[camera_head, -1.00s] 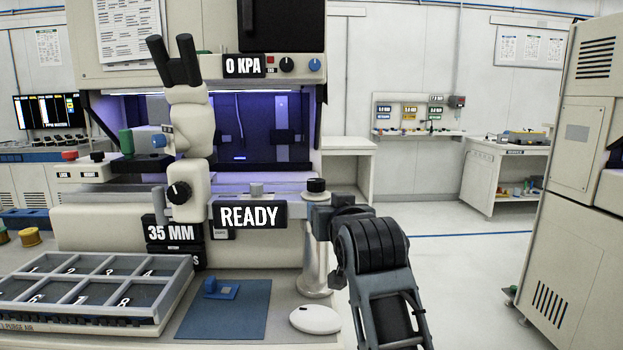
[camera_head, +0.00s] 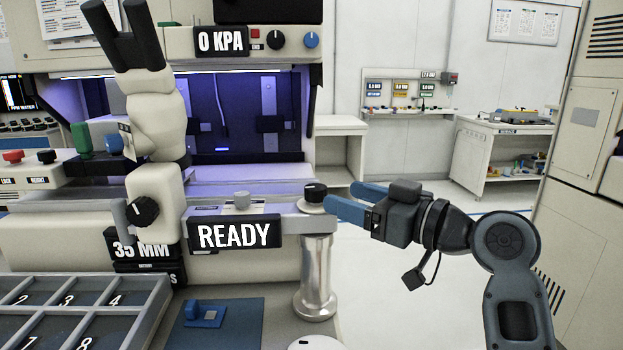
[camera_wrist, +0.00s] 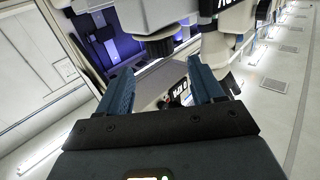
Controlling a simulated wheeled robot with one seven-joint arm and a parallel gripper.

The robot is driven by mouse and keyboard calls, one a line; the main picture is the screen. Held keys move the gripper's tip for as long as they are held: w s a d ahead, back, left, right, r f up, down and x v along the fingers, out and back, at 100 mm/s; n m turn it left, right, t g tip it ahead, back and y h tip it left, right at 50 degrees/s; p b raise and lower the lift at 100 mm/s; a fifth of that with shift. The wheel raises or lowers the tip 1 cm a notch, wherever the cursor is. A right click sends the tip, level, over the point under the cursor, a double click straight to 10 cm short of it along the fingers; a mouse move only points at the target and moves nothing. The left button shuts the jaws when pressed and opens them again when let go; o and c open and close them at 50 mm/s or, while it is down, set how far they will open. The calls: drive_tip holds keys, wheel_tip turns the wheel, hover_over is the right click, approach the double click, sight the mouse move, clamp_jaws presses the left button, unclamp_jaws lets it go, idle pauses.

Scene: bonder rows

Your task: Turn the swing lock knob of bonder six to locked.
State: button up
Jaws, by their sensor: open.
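A black knob (camera_head: 315,192) with a light mark on top sits above the metal post at the right end of the bonder's grey arm. I take it for the swing lock knob; no label on it is readable. My gripper (camera_head: 345,199) is open and empty just right of the knob, its blue fingers pointing left towards it. In the wrist view a dark round knob (camera_wrist: 159,47) shows beyond the two spread fingers (camera_wrist: 162,72), not between them. Whether a fingertip touches the knob I cannot tell. The bonder carries a READY sign (camera_head: 235,233).
The microscope head (camera_head: 150,120) stands left with another black knob (camera_head: 143,211). A compartment tray (camera_head: 80,310) and a blue mat (camera_head: 245,315) lie in front. Open floor lies to the right; a tall cabinet (camera_head: 590,130) stands there.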

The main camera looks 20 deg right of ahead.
sight(324, 191)
drive_tip(key=shift+p+x, duration=0.6)
drive_tip(key=shift+x, duration=3.25)
drive_tip(key=shift+c, duration=0.5)
drive_tip(key=c, duration=0.9)
drive_tip(key=shift+o, duration=0.2)
drive_tip(key=shift+a+m+t+h+p, duration=0.1)
drive_tip(key=shift+m+t+h+p, duration=0.4)
drive_tip(key=shift+h, duration=0.4)
drive_tip(key=o, duration=1)
drive_tip(key=shift+c, duration=0.2)
